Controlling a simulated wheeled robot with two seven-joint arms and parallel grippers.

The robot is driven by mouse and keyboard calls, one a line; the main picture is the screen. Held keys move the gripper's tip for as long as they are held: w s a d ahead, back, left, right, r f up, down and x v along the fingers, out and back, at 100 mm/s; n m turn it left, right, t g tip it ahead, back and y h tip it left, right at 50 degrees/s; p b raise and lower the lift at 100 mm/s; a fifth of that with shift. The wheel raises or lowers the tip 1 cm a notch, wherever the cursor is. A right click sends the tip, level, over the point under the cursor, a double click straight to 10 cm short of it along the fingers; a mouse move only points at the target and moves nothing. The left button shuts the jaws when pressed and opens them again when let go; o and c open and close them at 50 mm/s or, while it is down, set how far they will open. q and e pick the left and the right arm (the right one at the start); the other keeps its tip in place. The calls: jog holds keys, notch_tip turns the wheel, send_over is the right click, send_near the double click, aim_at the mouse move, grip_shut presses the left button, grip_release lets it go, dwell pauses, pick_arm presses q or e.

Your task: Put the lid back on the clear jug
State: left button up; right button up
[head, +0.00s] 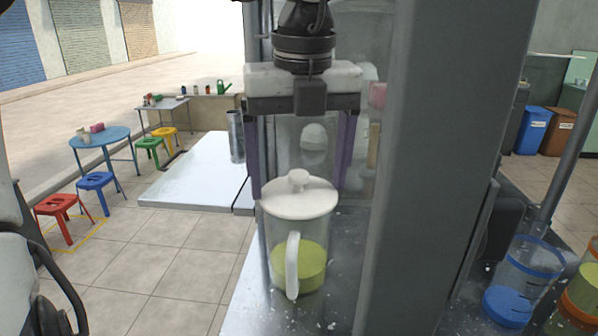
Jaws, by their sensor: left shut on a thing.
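The clear jug (270,250) stands upright on the metal counter, with yellow-green juice in its lower part and a white handle facing me. The white round lid (300,202) with a knob is at the jug's mouth and covers it. I cannot tell whether it is fully seated. My left gripper (297,188) points down from above, its purple fingers on either side of the lid. It is shut on the lid; the fingertips are partly hidden at the lid's edge. My right gripper is not in view.
A thick grey post (420,170) stands close to the right of the jug. A shiny panel (315,160) is behind it. Clear containers with blue and green (525,275) stand at lower right. A lower white table (195,175) is at left, with colored stools beyond.

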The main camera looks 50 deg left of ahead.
pick_arm(q)
jog(key=shift+f, duration=0.1)
dwell(0.7)
dwell(0.4)
jog(key=o, duration=1)
jog(key=shift+r+p, duration=2.5)
jog(key=shift+r, duration=1.05)
grip_shut()
